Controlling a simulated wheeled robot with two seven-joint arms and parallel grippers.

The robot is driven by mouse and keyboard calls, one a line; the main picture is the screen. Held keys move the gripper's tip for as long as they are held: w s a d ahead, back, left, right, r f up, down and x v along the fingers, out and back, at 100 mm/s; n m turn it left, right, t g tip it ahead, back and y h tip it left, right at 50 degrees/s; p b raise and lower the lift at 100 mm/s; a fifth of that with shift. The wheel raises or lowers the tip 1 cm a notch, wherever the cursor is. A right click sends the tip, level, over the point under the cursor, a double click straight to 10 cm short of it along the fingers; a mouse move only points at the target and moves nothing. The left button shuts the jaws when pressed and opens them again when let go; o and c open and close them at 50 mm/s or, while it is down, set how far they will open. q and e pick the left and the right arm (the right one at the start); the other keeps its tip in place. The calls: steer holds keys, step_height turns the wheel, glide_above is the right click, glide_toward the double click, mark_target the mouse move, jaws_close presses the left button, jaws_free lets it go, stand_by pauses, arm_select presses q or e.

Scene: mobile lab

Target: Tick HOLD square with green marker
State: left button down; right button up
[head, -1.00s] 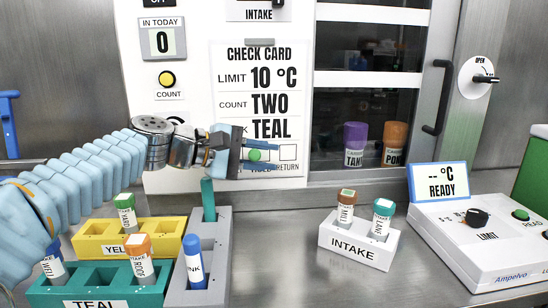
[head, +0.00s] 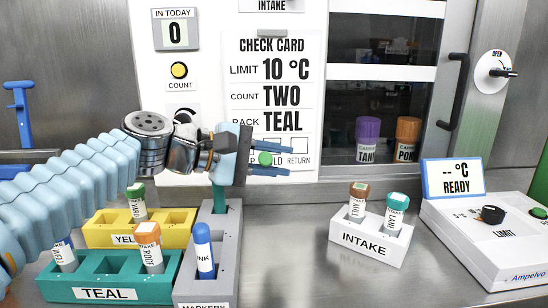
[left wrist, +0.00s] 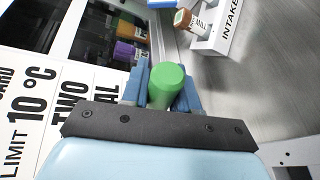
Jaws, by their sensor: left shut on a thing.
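The white check card (head: 250,100) hangs on the panel and reads LIMIT 10 °C, COUNT TWO, RACK TEAL. A row of squares runs along its bottom. The HOLD square is partly hidden by my gripper, and the RETURN square (head: 302,146) looks empty. My left gripper (head: 268,158) is shut on the green marker (head: 265,159) in front of the HOLD label. The green marker also shows between the blue fingers in the left wrist view (left wrist: 166,85). I cannot tell whether its tip touches the card. My right gripper is not in view.
Below are a yellow rack (head: 97,232), a teal rack (head: 60,290) and a grey markers rack (head: 225,265) with a blue marker (head: 203,250). A white intake rack (head: 365,241) holds two vials. A device (head: 490,240) stands right. The central counter is clear.

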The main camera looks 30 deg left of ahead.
arm_select(q)
steer(key=shift+s, duration=0.1)
steer(key=shift+s+d+b, duration=0.15)
steer(key=shift+s+d, duration=0.25)
steer(key=shift+s, duration=0.2)
steer(key=shift+s+d+b, duration=0.15)
steer(key=shift+s+d, duration=0.2)
steer(key=shift+s, duration=0.25)
steer(key=w+a+p, duration=0.1)
steer(key=w+a, duration=0.2)
steer(key=w, duration=0.3)
steer(key=shift+a, duration=0.35)
steer(key=shift+w+a+p, duration=0.35)
steer(key=shift+w+a, duration=0.1)
steer(key=shift+w, duration=0.35)
stand_by(0.8)
stand_by(1.3)
